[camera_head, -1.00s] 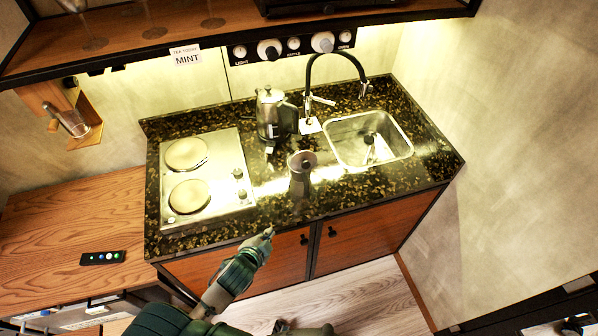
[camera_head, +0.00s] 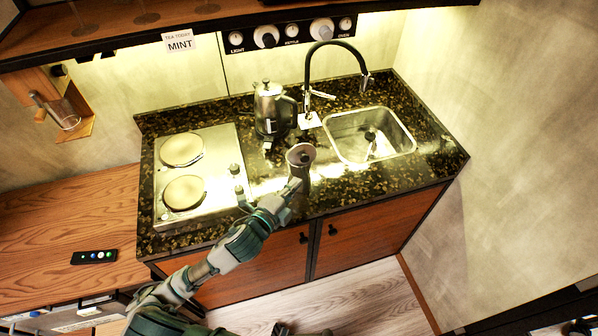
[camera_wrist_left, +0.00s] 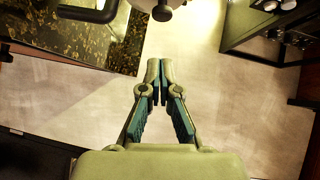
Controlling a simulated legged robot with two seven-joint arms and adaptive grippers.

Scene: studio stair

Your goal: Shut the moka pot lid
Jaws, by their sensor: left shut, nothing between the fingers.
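The moka pot (camera_head: 301,163) is a small grey-metal pot standing on the dark speckled counter, near its front edge between the hob and the sink. Its round top, with a dark spot in the middle, faces me; I cannot tell how the lid sits. My left gripper (camera_head: 295,186) is at the near side of the pot, its tip overlapping the pot's lower body in the head view; I cannot tell if it touches. In the left wrist view the same gripper (camera_wrist_left: 154,68) is shut and empty. My right gripper is not in view.
A silver kettle (camera_head: 270,110) stands behind and left of the pot. A black tap (camera_head: 335,43) and the sink (camera_head: 409,148) are to the right. The two-plate hob (camera_head: 219,150) is to the left. The counter's right front stretch is clear.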

